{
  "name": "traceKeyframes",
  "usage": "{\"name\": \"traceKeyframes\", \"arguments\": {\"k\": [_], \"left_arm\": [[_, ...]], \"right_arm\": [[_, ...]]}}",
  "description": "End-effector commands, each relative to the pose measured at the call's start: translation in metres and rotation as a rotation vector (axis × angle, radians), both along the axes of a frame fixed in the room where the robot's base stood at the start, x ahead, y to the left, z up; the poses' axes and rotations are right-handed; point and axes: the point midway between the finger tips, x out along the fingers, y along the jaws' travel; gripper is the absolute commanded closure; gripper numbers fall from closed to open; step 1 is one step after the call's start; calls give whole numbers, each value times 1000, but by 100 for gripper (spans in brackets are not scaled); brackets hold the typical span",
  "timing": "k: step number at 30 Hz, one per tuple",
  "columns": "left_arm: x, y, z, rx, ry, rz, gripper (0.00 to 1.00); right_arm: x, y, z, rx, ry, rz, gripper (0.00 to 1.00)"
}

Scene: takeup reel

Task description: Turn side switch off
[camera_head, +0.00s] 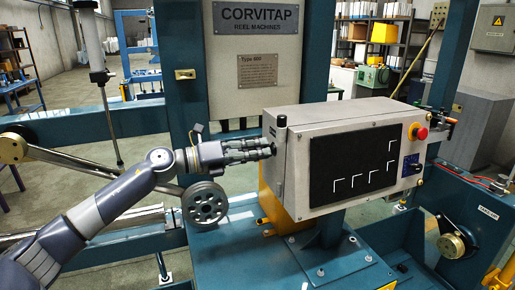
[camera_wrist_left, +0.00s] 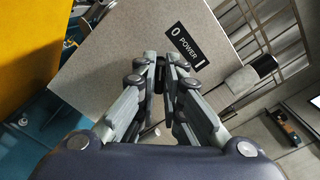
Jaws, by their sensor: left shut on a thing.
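The grey control box (camera_head: 290,160) stands on a post on the blue machine, with a dark front panel. Its left side carries a black label reading "0 POWER I" (camera_wrist_left: 188,45) in the left wrist view. My left gripper (camera_head: 270,150) reaches in from the left and its fingertips are at this side face, close to the label. In the wrist view the fingers (camera_wrist_left: 163,65) are closed together on a small dark part, which looks like the side switch (camera_wrist_left: 158,76). The fingers hide most of it, so its position cannot be read. My right gripper is not in view.
A red emergency button (camera_head: 421,132) and a small knob sit on the box's right end. A dark cylindrical handle (camera_wrist_left: 250,75) sticks out near the box edge in the wrist view. A grey wheel (camera_head: 205,203) lies below my left wrist, and a yellow part (camera_head: 268,205) stands under the box.

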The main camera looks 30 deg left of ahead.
Motion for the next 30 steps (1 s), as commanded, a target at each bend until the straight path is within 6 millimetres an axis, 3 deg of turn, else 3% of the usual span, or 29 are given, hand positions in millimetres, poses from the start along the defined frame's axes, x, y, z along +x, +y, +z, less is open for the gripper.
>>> {"name": "traceKeyframes", "arguments": {"k": [11, 12, 14, 30], "left_arm": [[0, 1, 1, -6, 2, 3, 100], [0, 1, 1, -6, 2, 3, 83], [0, 1, 1, -6, 1, 3, 72], [-10, 10, -2, -2, 5, 3, 72]], "right_arm": [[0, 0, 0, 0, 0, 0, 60], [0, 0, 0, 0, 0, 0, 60], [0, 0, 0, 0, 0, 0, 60], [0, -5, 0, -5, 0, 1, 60]]}}
